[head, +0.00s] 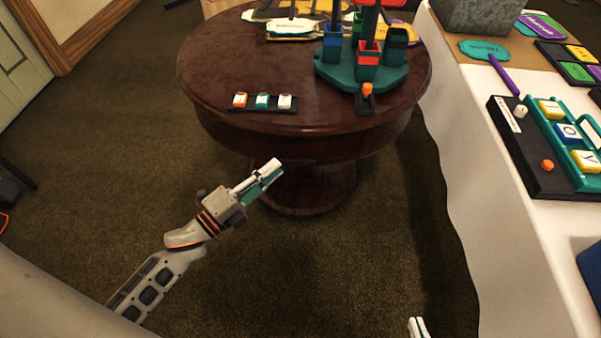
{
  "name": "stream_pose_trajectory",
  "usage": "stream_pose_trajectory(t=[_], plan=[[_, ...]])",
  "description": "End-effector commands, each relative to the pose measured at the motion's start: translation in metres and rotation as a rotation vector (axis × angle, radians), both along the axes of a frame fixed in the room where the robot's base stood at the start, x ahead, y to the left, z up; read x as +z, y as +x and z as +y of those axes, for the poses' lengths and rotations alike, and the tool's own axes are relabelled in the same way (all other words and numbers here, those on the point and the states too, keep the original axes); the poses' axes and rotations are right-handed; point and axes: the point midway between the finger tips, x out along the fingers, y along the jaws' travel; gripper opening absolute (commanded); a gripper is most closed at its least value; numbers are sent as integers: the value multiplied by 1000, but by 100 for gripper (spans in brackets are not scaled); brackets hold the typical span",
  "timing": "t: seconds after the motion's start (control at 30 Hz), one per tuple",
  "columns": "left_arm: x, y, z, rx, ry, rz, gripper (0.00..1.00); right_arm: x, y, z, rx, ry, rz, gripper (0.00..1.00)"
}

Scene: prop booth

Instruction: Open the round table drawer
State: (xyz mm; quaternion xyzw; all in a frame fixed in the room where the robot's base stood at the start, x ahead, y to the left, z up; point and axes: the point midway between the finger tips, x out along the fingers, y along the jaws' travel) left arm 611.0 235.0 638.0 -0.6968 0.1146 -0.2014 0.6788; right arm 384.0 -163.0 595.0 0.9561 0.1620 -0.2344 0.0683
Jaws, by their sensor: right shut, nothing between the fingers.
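The round table (300,62) is dark, glossy wood on a thick pedestal, at the upper middle of the head view. Its curved side (300,146) faces me, in shadow below the rim. I cannot make out a drawer outline or handle there, and no open drawer shows. My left gripper (276,168) is in front of and below the table edge, in front of the pedestal in the picture. My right gripper (418,327) shows only white fingertips at the bottom edge. They are together and empty.
On the round table are a black strip with three coloured blocks (262,102), a teal stand with coloured cups (362,72) and several signs at the back. A white-covered table (540,235) with props stands at the right. Brown carpet (120,150) is clear at left.

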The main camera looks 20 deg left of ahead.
Motion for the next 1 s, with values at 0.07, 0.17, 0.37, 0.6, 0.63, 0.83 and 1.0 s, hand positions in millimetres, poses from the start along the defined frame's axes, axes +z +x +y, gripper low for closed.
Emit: stream_pose_trajectory(t=[0.07,0.17,0.37,0.6,0.63,0.83,1.0], plan=[[-27,1,-1,-21,55,-12,15,-17,-7,1,0,5,31,0],[-31,4,-2,-39,100,-44,15,-19,-8,2,0,9,34,0],[-23,17,-9,-47,118,-69,15,-15,-5,2,0,12,25,0],[-18,49,-26,-46,115,-68,15,-14,-5,3,-1,16,24,0],[-18,53,-28,-46,115,-67,15,-14,-5,3,-1,17,23,0],[-16,70,-39,-45,115,-65,15,-14,-5,4,-2,21,23,0],[-16,74,-41,-45,115,-63,15,-13,-5,4,-2,21,23,0]])
